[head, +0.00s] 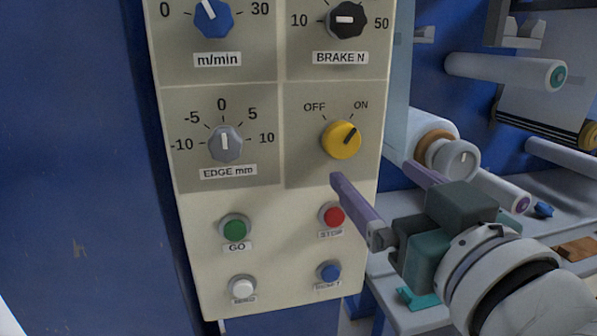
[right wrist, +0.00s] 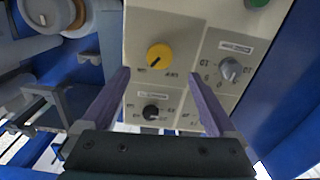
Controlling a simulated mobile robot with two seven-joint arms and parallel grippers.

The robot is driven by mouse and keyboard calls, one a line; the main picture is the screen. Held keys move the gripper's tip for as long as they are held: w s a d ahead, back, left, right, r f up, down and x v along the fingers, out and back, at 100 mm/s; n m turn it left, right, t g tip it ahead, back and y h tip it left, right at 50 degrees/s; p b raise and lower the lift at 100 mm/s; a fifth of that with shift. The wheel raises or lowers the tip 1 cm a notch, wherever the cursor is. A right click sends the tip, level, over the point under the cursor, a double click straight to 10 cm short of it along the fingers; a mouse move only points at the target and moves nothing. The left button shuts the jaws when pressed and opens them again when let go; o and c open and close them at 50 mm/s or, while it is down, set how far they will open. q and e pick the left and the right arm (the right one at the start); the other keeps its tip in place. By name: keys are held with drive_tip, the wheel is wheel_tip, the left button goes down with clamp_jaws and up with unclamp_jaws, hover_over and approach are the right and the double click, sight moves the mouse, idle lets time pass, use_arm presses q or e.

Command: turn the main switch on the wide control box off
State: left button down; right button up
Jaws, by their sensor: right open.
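The wide control box (head: 270,190) is a beige upright panel. Its yellow main switch (head: 341,140) sits at the right, under OFF and ON labels; its dark pointer tilts to the upper right, toward ON. In the right wrist view the panel appears upside down, with the yellow switch (right wrist: 159,56) just beyond the fingertips, a little above the point between them. My right gripper (head: 371,172) is open and empty, its purple fingers below and to the right of the switch, apart from it. In the right wrist view the two fingers (right wrist: 159,76) stand wide apart. My left gripper is not in view.
Near the switch are the grey EDGE knob (head: 225,144), the black BRAKE knob (head: 346,20), the red STOP button (head: 332,215) and the blue button (head: 329,271). A green GO button (head: 234,229) is further left. Rollers (head: 505,70) and a blue machine wall lie to the right.

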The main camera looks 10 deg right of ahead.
sight(345, 146)
drive_tip(key=w+b, duration=0.2)
drive_tip(key=w, duration=0.7)
drive_tip(key=shift+w+a, duration=0.15)
drive_tip(key=shift+w, duration=0.05)
drive_tip(key=shift+c, duration=0.3)
drive_tip(key=c, duration=1.3)
drive_tip(key=shift+r, duration=0.1)
